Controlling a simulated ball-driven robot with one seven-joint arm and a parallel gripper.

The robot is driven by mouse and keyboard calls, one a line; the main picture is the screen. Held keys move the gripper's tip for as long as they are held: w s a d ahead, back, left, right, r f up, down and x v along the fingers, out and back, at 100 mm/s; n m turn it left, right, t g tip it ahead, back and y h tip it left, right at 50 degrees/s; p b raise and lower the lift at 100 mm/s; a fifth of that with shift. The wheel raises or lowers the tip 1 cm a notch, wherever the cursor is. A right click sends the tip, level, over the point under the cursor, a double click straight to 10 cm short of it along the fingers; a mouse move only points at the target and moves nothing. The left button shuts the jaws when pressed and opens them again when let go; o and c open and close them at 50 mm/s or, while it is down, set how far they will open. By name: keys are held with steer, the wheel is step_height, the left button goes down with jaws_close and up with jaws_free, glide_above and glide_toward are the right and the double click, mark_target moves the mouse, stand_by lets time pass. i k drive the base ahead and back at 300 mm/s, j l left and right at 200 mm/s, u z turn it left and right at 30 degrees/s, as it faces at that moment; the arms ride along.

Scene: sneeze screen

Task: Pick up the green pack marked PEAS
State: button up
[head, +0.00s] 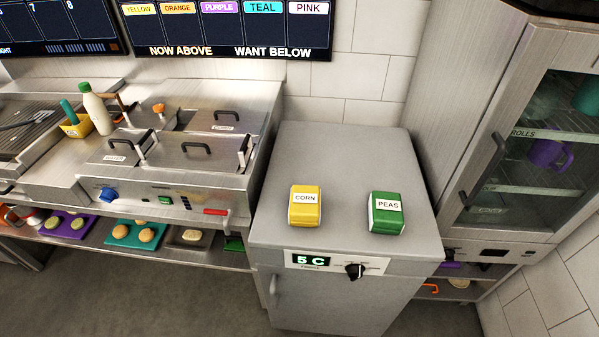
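The green pack marked PEAS (386,213) sits on the right part of the grey top of a small fridge-like cabinet (345,150). Its white label faces up and reads PEAS. A yellow pack marked CORN (305,206) sits to its left on the same top, with a clear gap between them. Nothing covers the green pack. My gripper is not in view.
A steel fryer-like unit (180,185) with lids and handles stands left of the cabinet. A tall glass-doored cupboard (525,140) rises close on the right. A white bottle (97,110) stands at the left. The cabinet top behind the packs is clear.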

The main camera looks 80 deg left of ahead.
mark_target(384, 208)
steer(key=u, duration=1.5)
steer(key=j, duration=0.2)
steer(key=k+u, duration=0.05)
